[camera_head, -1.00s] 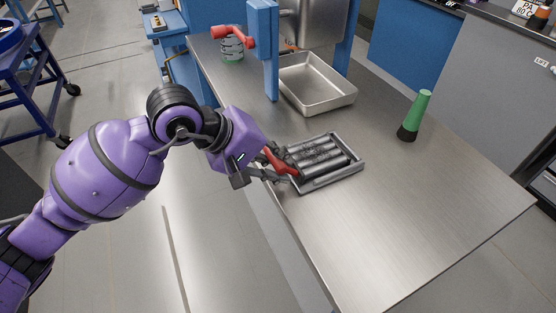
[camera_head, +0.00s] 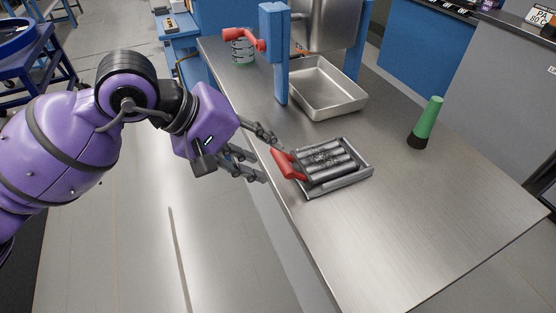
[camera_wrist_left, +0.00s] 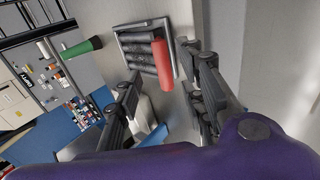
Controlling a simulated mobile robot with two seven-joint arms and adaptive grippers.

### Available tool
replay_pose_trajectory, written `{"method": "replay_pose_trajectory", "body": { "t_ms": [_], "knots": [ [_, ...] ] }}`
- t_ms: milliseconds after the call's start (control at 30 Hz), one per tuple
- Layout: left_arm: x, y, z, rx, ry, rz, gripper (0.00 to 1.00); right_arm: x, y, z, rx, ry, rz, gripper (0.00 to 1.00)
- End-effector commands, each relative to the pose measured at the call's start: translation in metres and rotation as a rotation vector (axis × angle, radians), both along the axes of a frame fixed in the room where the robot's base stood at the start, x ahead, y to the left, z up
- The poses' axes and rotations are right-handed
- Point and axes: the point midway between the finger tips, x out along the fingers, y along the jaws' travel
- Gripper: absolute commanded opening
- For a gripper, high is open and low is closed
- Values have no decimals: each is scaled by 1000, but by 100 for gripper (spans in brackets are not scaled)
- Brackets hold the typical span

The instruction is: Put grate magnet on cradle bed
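The grate magnet (camera_head: 328,160), several dark grey tubes side by side with a red handle (camera_head: 287,164), lies inside the shallow grey cradle bed (camera_head: 352,184) on the steel table. The handle sticks out over the cradle's left side. My left gripper (camera_head: 264,157) is open and empty, left of the handle and apart from it. In the left wrist view, the red handle (camera_wrist_left: 162,62) shows beyond the open fingers (camera_wrist_left: 165,95), with the tubes (camera_wrist_left: 138,50) behind it in the cradle. My right gripper is not in view.
A metal pan (camera_head: 325,88) stands behind the cradle, beside a blue post (camera_head: 274,50). A green cone-like object with a black base (camera_head: 428,118) stands at the right. The table's front right is clear.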

Motion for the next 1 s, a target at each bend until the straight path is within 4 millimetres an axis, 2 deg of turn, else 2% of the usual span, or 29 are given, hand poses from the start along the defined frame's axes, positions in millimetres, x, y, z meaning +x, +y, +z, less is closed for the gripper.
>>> {"method": "replay_pose_trajectory", "body": {
  "t_ms": [100,300,567,667,767,900,1000],
  "knots": [
    [-5,13,14,1,-1,1,37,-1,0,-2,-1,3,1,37],
    [-10,23,28,0,-1,1,37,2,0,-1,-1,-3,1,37],
    [-11,24,29,-3,4,0,37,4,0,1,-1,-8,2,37],
    [-19,15,22,-56,66,8,37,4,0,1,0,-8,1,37],
    [-43,-8,6,-222,258,43,37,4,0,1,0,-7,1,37],
    [-81,-44,-1,-607,741,187,37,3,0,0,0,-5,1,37],
    [-87,-50,3,-907,1141,344,37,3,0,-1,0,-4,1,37]
  ]
}}
